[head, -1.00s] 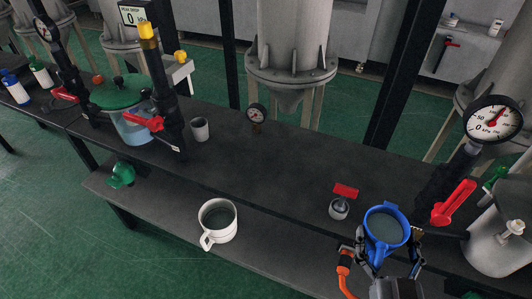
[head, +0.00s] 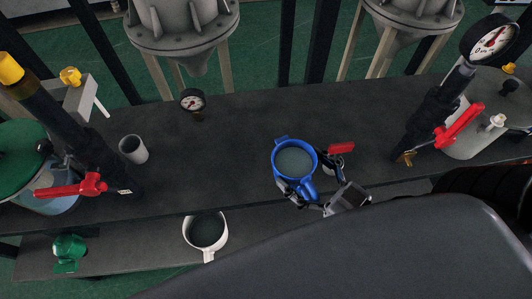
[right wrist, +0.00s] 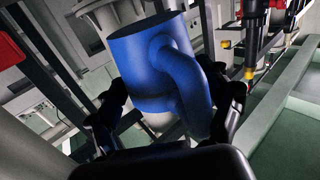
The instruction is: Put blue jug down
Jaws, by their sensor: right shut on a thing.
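The blue jug (head: 274,163) is over the dark bench top (head: 235,150), right of the middle in the head view, with grey liquid inside. It looks upright; I cannot tell whether its base touches the bench. My right gripper (head: 308,193) is shut on the jug at its handle side, nearest me. In the right wrist view, the blue jug (right wrist: 138,70) and its thick handle fill the middle, with the dark fingers of my right gripper (right wrist: 178,105) on either side of the handle. My left gripper is not in view.
A red-handled valve (head: 341,149) stands close right of the jug. A small gauge (head: 193,101) and grey cup (head: 133,150) stand further left. A white jug (head: 206,232) sits on the lower shelf. Bench between gauge and blue jug is clear.

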